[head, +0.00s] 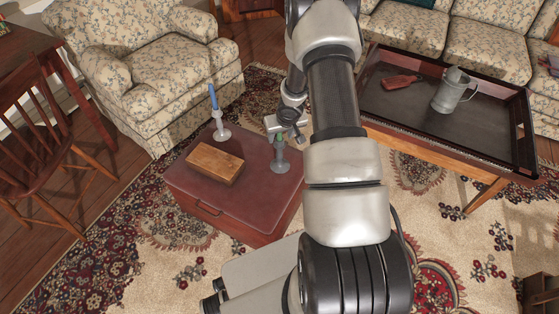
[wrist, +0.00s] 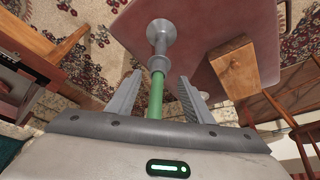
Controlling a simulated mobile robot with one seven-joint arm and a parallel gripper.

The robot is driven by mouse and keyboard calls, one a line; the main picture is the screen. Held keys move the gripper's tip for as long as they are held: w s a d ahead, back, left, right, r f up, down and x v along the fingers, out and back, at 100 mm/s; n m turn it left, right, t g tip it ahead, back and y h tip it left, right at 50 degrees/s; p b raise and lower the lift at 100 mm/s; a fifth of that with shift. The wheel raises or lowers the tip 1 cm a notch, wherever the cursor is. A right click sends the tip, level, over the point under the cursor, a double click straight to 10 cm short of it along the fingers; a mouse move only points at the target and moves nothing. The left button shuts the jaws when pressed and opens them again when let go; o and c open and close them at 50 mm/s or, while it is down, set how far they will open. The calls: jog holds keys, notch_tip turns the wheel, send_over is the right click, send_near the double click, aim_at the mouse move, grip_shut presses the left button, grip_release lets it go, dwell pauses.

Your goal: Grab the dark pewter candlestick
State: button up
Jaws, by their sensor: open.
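The dark pewter candlestick (head: 279,164) stands upright on the red-brown chest near its right edge and holds a green candle. In the wrist view the candlestick (wrist: 161,36) is straight ahead, with its round base away from me. My gripper (wrist: 159,77) is open, with one finger on each side of the green candle (wrist: 156,95) just beyond the candlestick's cup. I cannot tell whether either finger touches it. In the head view my gripper (head: 284,127) is at the candle's height, and my arm partly hides it.
A lighter candlestick (head: 221,132) with a blue candle and a wooden box (head: 214,163) stand on the chest (head: 245,203). An armchair (head: 155,65) is behind. A tray table (head: 400,108) at right holds a pewter jug (head: 452,92) and a red object (head: 402,80).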

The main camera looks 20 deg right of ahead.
aim_at(280, 138)
jog(key=x, duration=0.3)
jog(key=shift+w+d+f+b, duration=0.15)
jog(key=shift+f+b, duration=0.1)
jog(key=shift+b, duration=0.05)
grip_shut()
jog(key=shift+r, duration=0.1)
